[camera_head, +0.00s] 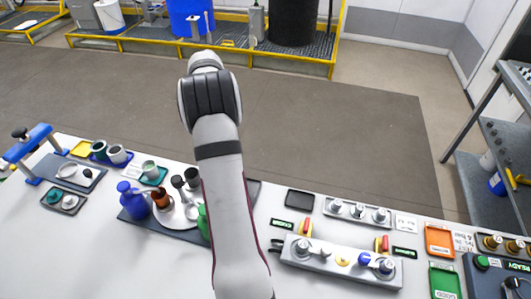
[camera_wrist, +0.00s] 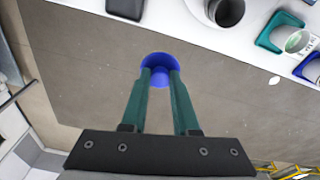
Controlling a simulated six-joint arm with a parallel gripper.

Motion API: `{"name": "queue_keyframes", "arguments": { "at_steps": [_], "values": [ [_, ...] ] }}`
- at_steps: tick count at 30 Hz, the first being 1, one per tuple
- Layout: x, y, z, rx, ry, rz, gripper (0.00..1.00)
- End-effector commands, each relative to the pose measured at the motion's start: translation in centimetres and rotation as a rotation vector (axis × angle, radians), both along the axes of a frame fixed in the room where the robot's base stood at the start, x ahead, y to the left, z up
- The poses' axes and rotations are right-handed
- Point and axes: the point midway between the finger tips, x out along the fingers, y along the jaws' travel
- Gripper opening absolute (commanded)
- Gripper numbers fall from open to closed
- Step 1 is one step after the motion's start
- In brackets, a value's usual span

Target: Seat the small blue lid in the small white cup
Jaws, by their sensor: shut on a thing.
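In the wrist view my gripper (camera_wrist: 160,74) is shut on the small blue lid (camera_wrist: 158,62), a round disc with a knob between the fingertips. The lid is held in the air, with the brown floor behind it. In the head view my raised arm hides the gripper and lid. A small whitish cup (camera_head: 150,168) stands on a teal tray (camera_head: 153,180), left of my arm. It also shows at the right of the wrist view (camera_wrist: 298,40), apart from the lid. Another pale cup (camera_head: 117,154) stands farther left on a blue tray; I cannot tell which is the task's cup.
A blue bottle (camera_head: 133,202) and a brown bottle (camera_head: 162,199) stand near a white round plate. A metal fixture (camera_head: 330,262) with knobs and an empty black tray (camera_head: 299,198) lie right of my arm. A blue clamp stand (camera_head: 28,146) is at far left.

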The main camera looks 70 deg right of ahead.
Motion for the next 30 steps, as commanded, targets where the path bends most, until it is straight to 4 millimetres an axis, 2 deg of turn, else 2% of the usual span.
{"name": "queue_keyframes", "arguments": {
  "at_steps": [1,3,6,9,12,15,19,30],
  "values": [
    [3.4,0.2,-0.2,-0.001,0.000,0.057,0.00],
    [8.2,1.1,-0.2,-0.001,-0.001,0.136,0.00],
    [14.2,3.3,-0.3,0.000,-0.004,0.236,0.00],
    [18.6,5.8,-0.5,0.001,-0.010,0.312,0.00],
    [21.3,7.9,-0.5,0.003,-0.017,0.362,0.00],
    [22.5,9.0,-0.6,0.005,-0.020,0.386,0.00],
    [22.9,9.4,-1.2,0.005,-0.021,0.394,0.00],
    [22.8,9.3,-5.5,0.005,-0.023,0.391,0.00]
  ]
}}
